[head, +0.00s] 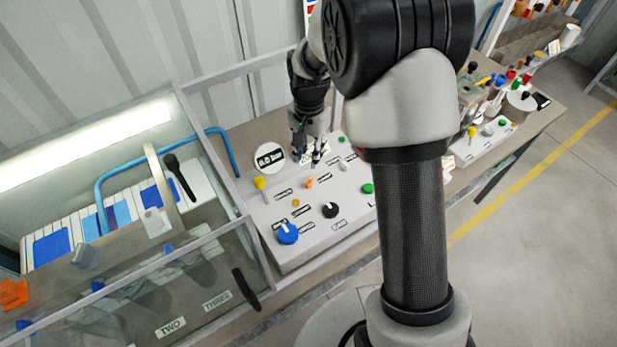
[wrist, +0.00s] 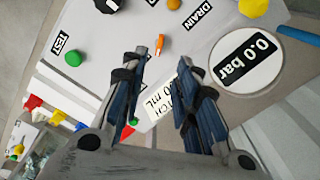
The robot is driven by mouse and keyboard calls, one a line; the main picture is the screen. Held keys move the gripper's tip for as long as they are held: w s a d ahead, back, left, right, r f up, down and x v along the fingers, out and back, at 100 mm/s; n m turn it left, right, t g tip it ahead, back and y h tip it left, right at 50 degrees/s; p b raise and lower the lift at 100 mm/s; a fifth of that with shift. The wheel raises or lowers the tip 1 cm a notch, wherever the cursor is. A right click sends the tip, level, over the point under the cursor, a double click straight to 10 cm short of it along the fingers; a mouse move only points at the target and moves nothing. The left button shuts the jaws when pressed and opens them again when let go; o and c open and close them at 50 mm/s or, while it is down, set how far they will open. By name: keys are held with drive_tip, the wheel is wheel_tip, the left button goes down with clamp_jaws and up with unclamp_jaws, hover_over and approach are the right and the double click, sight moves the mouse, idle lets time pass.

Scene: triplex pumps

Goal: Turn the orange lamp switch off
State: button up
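A small orange switch lever (head: 309,182) stands on the light grey control panel (head: 270,213). It also shows in the wrist view (wrist: 160,44), near the DRAIN label and just beyond the gap between my fingertips. A smaller round orange part (head: 295,203) sits nearer the front of the panel; I cannot tell whether it is a lamp or a button. My gripper (head: 308,152) hangs over the rear of the panel, behind the orange lever. In the wrist view my gripper (wrist: 163,62) is open, its fingers apart and empty, with a white mL label partly visible between them.
A round 0.0 bar gauge (head: 270,157) and yellow knob (head: 260,183) stand left of my gripper. Blue (head: 287,233), black (head: 329,210) and green (head: 368,188) knobs are on the panel. A glass-walled enclosure (head: 225,175) stands left. My arm hides the panel's right part.

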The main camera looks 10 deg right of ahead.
sight(309, 182)
wheel_tip(309, 182, down, 12)
drive_tip(key=shift+r+b, duration=0.2)
drive_tip(key=shift+b, duration=0.65)
drive_tip(key=shift+c, duration=0.2)
clamp_jaws()
